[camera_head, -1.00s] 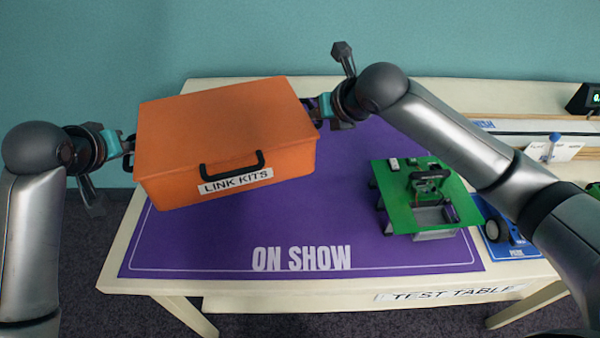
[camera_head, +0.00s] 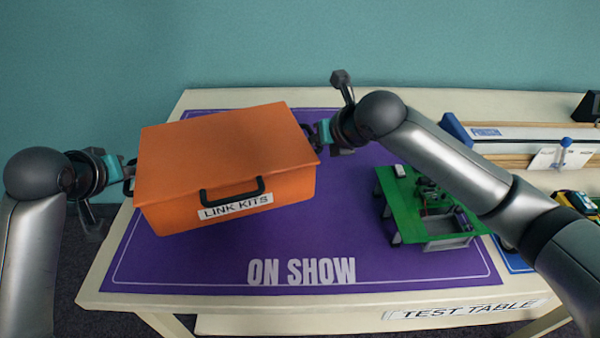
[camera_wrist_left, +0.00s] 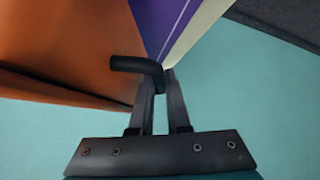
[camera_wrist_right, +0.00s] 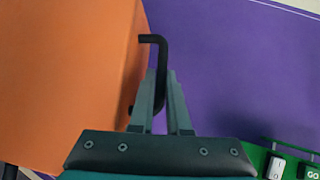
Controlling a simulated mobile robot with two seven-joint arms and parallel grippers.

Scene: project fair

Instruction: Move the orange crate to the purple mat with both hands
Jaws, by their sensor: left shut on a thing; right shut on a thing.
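The orange crate (camera_head: 225,155), labelled LINK KITS, is closed and sits between my two grippers in the head view, over the left part of the purple mat (camera_head: 300,235). It appears held above the mat; the exact gap is hard to tell. My left gripper (camera_head: 128,172) is shut on the black handle (camera_wrist_left: 140,65) at the crate's left side. My right gripper (camera_head: 314,135) is shut on the black handle (camera_wrist_right: 158,60) at its right side. The orange wall also shows in the left wrist view (camera_wrist_left: 60,50) and the right wrist view (camera_wrist_right: 65,80).
A green board on a frame (camera_head: 405,210) stands on the right part of the mat, below my right forearm. A blue-ended track (camera_head: 520,135) lies at the back right. The mat's front, lettered ON SHOW, is clear.

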